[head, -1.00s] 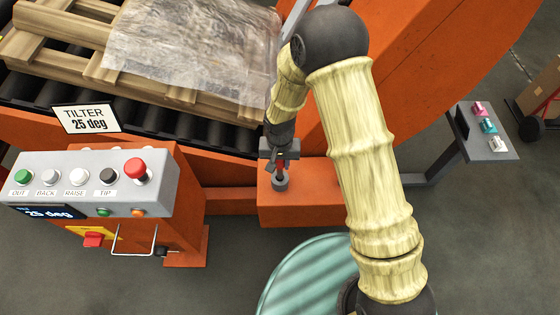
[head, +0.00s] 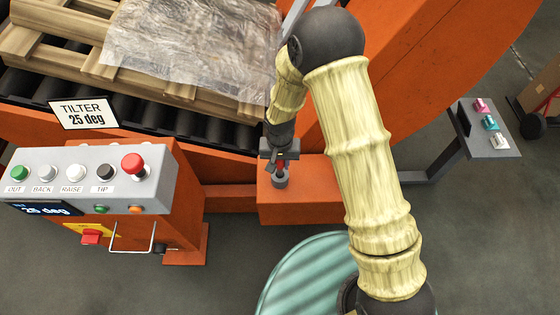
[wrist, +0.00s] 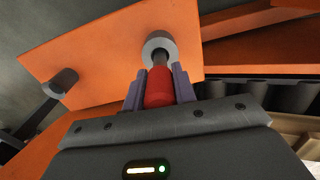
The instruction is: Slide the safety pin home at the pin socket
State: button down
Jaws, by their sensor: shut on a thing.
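The safety pin (wrist: 159,88) has a red grip and a dark grey shaft. My gripper (wrist: 160,90) is shut on its red grip, with one finger on each side. The pin socket (wrist: 159,47) is a grey ring on an orange block. The shaft points into the ring's mouth, and a short length of it shows between grip and ring; how deep the tip sits is hidden. In the head view, my gripper (head: 280,163) is just above the socket (head: 280,182), with a little red of the pin between the fingers.
The orange block (head: 300,208) carries the socket. A second grey cylinder (wrist: 62,82) stands out at the left in the wrist view. The control panel (head: 85,178) is left of my gripper; rollers and a wooden pallet (head: 60,50) lie behind. A side shelf (head: 489,140) is at right.

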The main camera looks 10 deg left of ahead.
jog(key=shift+f+b, duration=0.75)
jog(key=shift+f, duration=0.7)
jog(key=c, duration=1.1)
grip_release()
jog(key=shift+o, duration=0.2)
notch_tip(320, 180, up, 17)
jog(key=p, duration=0.4)
jog(key=shift+r, duration=0.2)
